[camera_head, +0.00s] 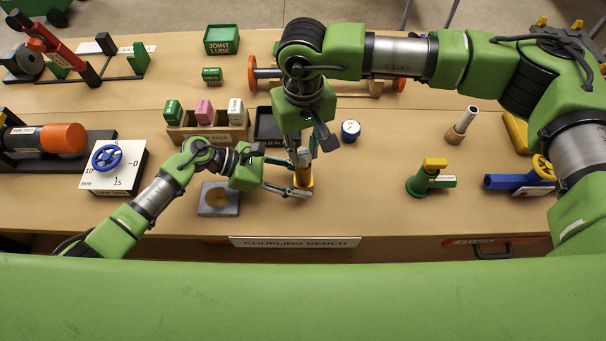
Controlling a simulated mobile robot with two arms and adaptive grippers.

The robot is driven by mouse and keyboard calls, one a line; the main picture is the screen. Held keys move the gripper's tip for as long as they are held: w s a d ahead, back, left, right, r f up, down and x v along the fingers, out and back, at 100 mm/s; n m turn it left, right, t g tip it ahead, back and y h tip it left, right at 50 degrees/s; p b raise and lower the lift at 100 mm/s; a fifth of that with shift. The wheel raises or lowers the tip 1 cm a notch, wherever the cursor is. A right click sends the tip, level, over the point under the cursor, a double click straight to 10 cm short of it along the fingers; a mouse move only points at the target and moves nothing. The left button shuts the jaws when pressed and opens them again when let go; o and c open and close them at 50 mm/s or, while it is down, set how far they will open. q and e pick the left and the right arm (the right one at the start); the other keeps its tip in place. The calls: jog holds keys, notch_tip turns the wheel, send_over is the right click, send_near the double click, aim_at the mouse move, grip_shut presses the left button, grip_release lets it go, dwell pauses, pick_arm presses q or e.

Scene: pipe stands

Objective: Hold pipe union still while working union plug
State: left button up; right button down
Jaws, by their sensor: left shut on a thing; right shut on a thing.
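The pipe union (304,178) is a small upright yellow-orange fitting near the front middle of the bench. My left gripper (301,189) reaches in from the left and is shut around its lower part. My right gripper (301,157) comes down from above and is shut at the top of the same fitting. The union plug between its fingers is mostly hidden by the fingers, so I cannot tell how deep it sits.
A grey plate with a round brass centre (217,200) lies left of the union. A dark tray (268,125) and a rack with several small boxes (209,131) stand behind. A green valve with a yellow handle (430,178) stands right. Bare bench lies between union and valve.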

pick_arm(q)
jog(key=shift+s+a+f, duration=0.1)
jog(key=shift+s+f, duration=0.05)
jog(key=shift+f, duration=0.1)
pick_arm(e)
jog(key=shift+r, duration=0.35)
jog(key=shift+r, duration=1.9)
pick_arm(q)
jog(key=o, duration=1.3)
jog(key=shift+r, duration=0.15)
jog(key=shift+a+r, duration=0.15)
jog(key=shift+a, duration=0.05)
jog(key=v, duration=1.1)
jog(key=shift+a+r, duration=0.1)
jog(key=shift+a, duration=0.15)
